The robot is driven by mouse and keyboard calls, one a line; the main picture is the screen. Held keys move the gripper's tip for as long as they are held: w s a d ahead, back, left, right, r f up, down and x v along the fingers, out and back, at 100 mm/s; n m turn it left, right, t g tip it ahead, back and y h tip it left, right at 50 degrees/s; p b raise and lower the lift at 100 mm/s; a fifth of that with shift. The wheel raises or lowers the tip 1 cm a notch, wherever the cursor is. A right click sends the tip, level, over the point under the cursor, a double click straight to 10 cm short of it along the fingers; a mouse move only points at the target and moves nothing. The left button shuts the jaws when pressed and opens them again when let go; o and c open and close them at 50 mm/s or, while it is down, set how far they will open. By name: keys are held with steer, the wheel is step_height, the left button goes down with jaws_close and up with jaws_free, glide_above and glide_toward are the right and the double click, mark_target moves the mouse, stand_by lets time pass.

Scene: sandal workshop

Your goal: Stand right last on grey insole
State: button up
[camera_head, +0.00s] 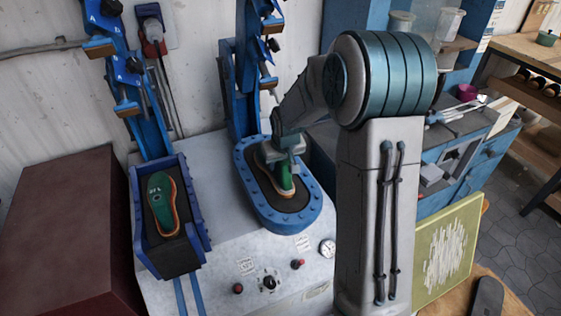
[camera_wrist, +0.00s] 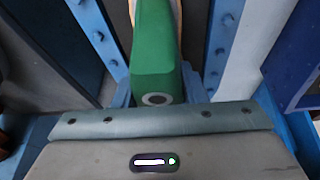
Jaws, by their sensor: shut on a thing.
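My gripper (camera_head: 283,158) is above the blue oval press bed (camera_head: 245,185) and shut on a green last (camera_head: 287,178). In the wrist view the last (camera_wrist: 155,45) sits between the two fingers, with a round hole in its near end. A tan rim shows along the last's lower edge, over the dark pad of the bed. I cannot tell whether it touches the pad. A dark grey sole-shaped piece (camera_head: 487,297), perhaps the grey insole, lies at the lower right, partly cut off by the frame.
A blue open tray (camera_head: 138,215) at left holds another green last-like piece (camera_head: 162,200) with a tan edge. Blue press columns stand behind both beds. Knobs and a gauge (camera_head: 327,248) are on the machine's front. A yellow-green board (camera_head: 447,250) stands right of my arm.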

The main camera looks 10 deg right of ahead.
steer(key=shift+f, duration=0.2)
stand_by(0.3)
steer(key=o, duration=1.1)
steer(key=b+v, duration=0.1)
steer(key=v, duration=1.3)
steer(key=shift+m+g, duration=0.5)
steer(key=shift+m, duration=0.3)
steer(key=s, duration=1.6)
steer(key=s+f, duration=0.1)
steer(key=s, duration=0.7)
steer(key=shift+a, duration=0.15)
